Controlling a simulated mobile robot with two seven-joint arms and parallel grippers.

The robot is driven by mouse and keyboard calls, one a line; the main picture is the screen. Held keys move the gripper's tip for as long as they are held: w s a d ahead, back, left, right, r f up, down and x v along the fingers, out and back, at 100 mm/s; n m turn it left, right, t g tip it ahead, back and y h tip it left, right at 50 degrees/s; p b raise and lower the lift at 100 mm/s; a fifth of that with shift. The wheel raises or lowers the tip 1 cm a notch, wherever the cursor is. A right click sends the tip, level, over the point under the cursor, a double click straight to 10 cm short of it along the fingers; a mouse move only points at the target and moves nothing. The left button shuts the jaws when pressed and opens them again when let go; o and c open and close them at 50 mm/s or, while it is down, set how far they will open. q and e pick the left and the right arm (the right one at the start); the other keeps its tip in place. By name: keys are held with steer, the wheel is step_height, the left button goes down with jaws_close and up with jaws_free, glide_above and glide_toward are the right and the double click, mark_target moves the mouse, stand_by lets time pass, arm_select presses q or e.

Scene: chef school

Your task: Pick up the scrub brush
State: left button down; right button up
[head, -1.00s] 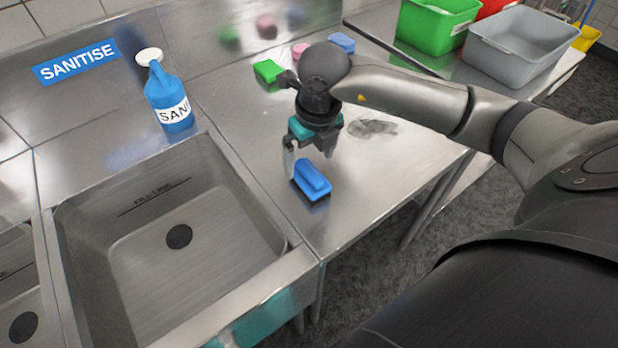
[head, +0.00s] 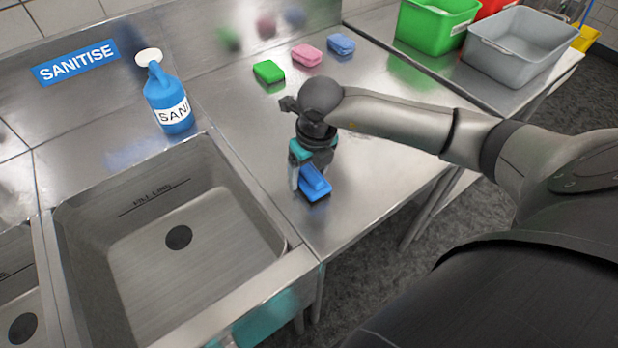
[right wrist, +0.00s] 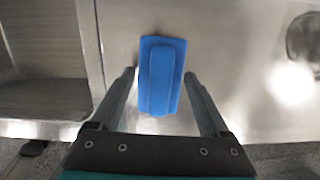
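The scrub brush (head: 314,184) is blue with a raised grip on top and a dark underside. It lies on the steel counter just right of the sink. My right gripper (head: 312,183) is low over the counter at the brush. In the right wrist view, the brush (right wrist: 161,76) sits ahead of and partly between the two fingers of my right gripper (right wrist: 160,78), which are spread wide with a gap on each side. The gripper is open and holds nothing. My left gripper is not in view.
A steel sink (head: 240,262) is left of the brush, with a blue sanitiser bottle (head: 168,98) behind it. Green (head: 268,71), pink (head: 307,55) and blue (head: 341,44) sponges lie at the back. Green (head: 425,28) and grey (head: 520,50) tubs stand back right. The counter right of my gripper is clear.

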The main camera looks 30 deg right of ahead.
mark_target(309, 171)
steer(key=c, duration=1.1)
steer(key=shift+o, duration=0.2)
steer(key=shift+r, duration=0.15)
step_height(309, 171, up, 20)
steer(key=p, duration=0.1)
steer(key=o, duration=0.8)
steer(key=c, duration=0.6)
steer(key=shift+f, duration=0.2)
